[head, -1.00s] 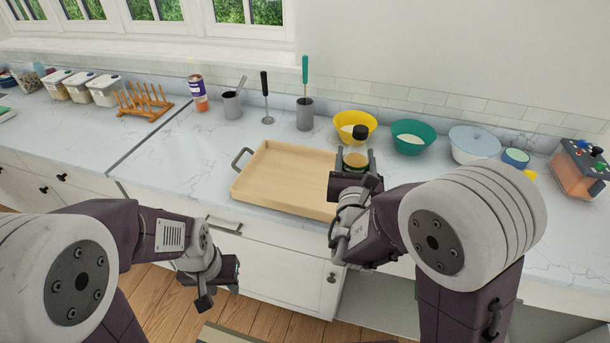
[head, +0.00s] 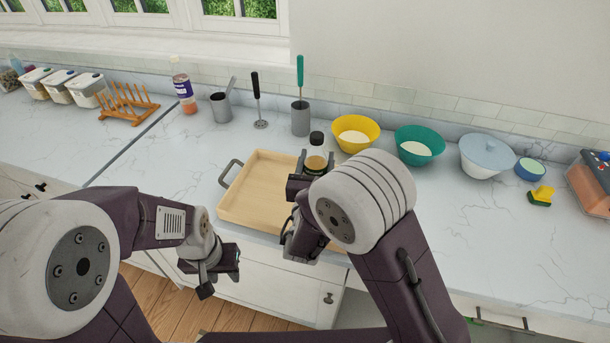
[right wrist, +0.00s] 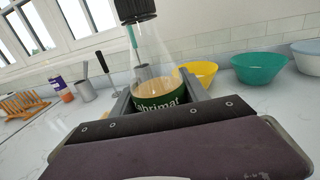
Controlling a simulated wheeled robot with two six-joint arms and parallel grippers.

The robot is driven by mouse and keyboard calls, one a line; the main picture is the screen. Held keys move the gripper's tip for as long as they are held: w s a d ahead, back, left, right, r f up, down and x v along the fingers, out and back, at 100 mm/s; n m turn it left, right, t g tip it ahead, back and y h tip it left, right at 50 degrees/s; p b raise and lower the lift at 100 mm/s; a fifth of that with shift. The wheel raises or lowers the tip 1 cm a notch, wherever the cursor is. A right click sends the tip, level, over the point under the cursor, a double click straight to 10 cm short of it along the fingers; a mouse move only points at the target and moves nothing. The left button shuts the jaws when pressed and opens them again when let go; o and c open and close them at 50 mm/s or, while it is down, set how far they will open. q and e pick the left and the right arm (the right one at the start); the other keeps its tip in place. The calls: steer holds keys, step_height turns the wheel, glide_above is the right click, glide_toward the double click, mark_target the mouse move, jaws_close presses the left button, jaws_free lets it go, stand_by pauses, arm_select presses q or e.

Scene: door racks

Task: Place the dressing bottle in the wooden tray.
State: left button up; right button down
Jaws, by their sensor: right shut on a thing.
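The dressing bottle (head: 316,158) is a clear bottle with a black cap and tan contents. It is upright in my right gripper (head: 313,164), over the right part of the tray in the head view. In the right wrist view the bottle (right wrist: 158,82) shows a dark green label between the two fingers. The wooden tray (head: 262,180) lies on the counter with a grey handle at its left; my right arm hides its right end. I cannot tell the bottle's height above the tray. My left gripper (head: 222,263) hangs in front of the counter, away from the tray, its fingers unclear.
Behind the tray stand a grey utensil holder (head: 300,118), a masher (head: 258,100), a yellow bowl (head: 355,133) and a green bowl (head: 419,146).

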mark_target(306, 173)
steer(key=a+f, duration=0.1)
steer(key=w+a, duration=0.1)
steer(key=shift+a+f, duration=0.35)
steer(key=shift+s+f, duration=0.15)
steer(key=shift+s, duration=0.05)
step_height(306, 173, down, 4)
steer(key=shift+w+r, duration=0.15)
